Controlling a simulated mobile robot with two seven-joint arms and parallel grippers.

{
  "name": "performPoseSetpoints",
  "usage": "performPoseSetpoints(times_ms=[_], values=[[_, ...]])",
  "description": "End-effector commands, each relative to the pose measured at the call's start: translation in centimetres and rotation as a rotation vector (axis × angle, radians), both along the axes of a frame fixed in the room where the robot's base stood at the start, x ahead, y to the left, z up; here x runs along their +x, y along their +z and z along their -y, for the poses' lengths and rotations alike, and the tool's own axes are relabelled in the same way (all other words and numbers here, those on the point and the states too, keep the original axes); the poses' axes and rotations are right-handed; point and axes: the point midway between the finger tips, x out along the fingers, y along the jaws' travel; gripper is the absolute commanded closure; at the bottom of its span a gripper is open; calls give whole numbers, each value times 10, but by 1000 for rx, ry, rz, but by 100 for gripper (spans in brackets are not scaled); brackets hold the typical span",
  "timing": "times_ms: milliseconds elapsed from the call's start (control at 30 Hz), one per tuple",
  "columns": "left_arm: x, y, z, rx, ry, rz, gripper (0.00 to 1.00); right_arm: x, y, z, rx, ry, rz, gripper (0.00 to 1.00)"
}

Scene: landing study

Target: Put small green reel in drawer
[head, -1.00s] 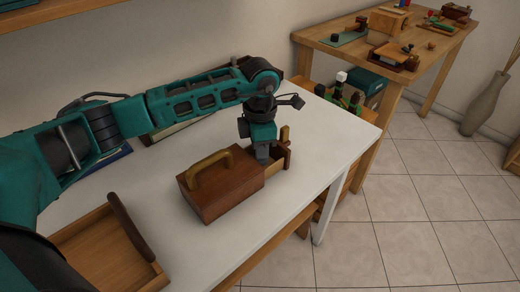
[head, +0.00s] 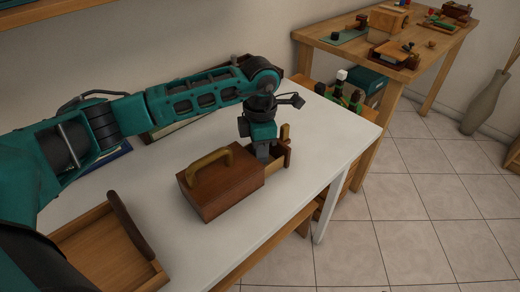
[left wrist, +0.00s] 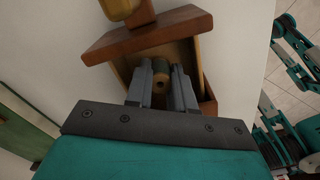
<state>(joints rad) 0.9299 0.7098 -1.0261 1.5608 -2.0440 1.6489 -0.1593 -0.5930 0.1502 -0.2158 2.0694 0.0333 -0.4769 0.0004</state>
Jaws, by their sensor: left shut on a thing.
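A brown wooden box (head: 222,188) with a brass-coloured handle (head: 208,164) stands on the white table. Its small drawer (head: 277,167) is pulled out at the right end. My left gripper (head: 264,157) points down into the open drawer. In the left wrist view my left gripper (left wrist: 161,75) is shut on a small round reel (left wrist: 161,82), which looks tan or olive with a dark centre. The fingers hide most of it, so its green colour is unclear. I cannot tell whether it touches the drawer floor. My right gripper is not in view.
An open wooden tray (head: 95,252) with a dark handle lies at the front left of the table (head: 270,222). A wooden bench (head: 345,47) with several items stands at the back right. Clear white tabletop lies in front of the box.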

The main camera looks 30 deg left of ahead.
Motion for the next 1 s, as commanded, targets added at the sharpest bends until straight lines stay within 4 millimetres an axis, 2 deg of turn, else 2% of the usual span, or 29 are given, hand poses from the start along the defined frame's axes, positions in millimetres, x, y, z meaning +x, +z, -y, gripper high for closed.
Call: performPoseSetpoints(times_ms=[33, 67, 367, 1000], values=[[0, 0, 0, 0, 0, 0, 100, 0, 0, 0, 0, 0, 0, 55], [0, 0, 0, 0, 0, 0, 75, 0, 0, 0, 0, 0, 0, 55], [0, 0, 0, 0, 0, 0, 47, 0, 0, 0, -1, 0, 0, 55], [0, 2, 0, 0, 0, 0, 47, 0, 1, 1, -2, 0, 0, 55]])
